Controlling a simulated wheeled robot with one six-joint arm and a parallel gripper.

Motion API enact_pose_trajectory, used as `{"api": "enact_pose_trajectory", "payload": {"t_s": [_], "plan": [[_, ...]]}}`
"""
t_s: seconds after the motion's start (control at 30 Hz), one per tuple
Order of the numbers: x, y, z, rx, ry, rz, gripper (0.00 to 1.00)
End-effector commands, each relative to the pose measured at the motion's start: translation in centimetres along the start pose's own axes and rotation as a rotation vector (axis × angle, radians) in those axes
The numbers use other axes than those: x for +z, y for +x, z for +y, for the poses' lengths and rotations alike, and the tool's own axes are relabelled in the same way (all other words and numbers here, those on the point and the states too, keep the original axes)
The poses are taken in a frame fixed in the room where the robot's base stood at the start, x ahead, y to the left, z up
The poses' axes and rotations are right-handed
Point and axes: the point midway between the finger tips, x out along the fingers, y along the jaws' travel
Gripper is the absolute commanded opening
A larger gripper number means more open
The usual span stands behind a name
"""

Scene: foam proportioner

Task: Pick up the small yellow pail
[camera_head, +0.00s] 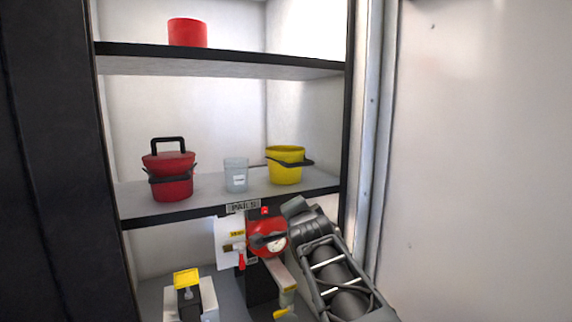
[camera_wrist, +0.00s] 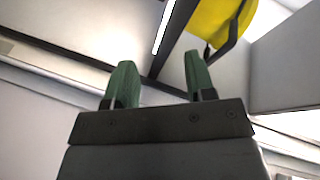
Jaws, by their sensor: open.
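The small yellow pail (camera_head: 286,170) stands upright on the middle shelf at its right end, with a dark handle hanging round its side. It also shows in the wrist view (camera_wrist: 208,20) at the top right, partly cut off by the frame edge. My gripper (camera_wrist: 160,80) is open, with its two green fingers apart and nothing between them. In the wrist view the pail is beyond the fingertips, up and to the right, apart from them. In the head view my arm is low at the right, below the shelf, and the fingers cannot be made out.
On the middle shelf (camera_head: 228,200) a clear cup (camera_head: 236,175) stands just left of the pail, and a red lidded pot (camera_head: 170,172) further left. A red container (camera_head: 187,33) is on the top shelf. Red equipment (camera_head: 266,237) sits below. A side wall closes the right.

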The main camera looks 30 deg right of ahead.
Motion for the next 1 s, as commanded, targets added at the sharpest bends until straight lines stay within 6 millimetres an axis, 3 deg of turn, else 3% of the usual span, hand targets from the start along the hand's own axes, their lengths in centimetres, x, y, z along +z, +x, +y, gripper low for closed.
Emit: {"api": "enact_pose_trajectory", "payload": {"t_s": [0.03, 0.1, 0.3, 0.7, 1.0], "plan": [[-2.0, 0.2, -1.3, -0.048, 0.071, 0.047, 0.5], [-4.1, 0.2, -2.7, -0.114, 0.159, 0.088, 0.5], [-7.5, 0.8, -5.0, -0.224, 0.294, 0.147, 0.5], [-9.2, 6.9, -6.6, -0.239, 0.315, 0.152, 0.5], [-9.6, 8.7, -7.0, -0.238, 0.315, 0.151, 0.5]]}}
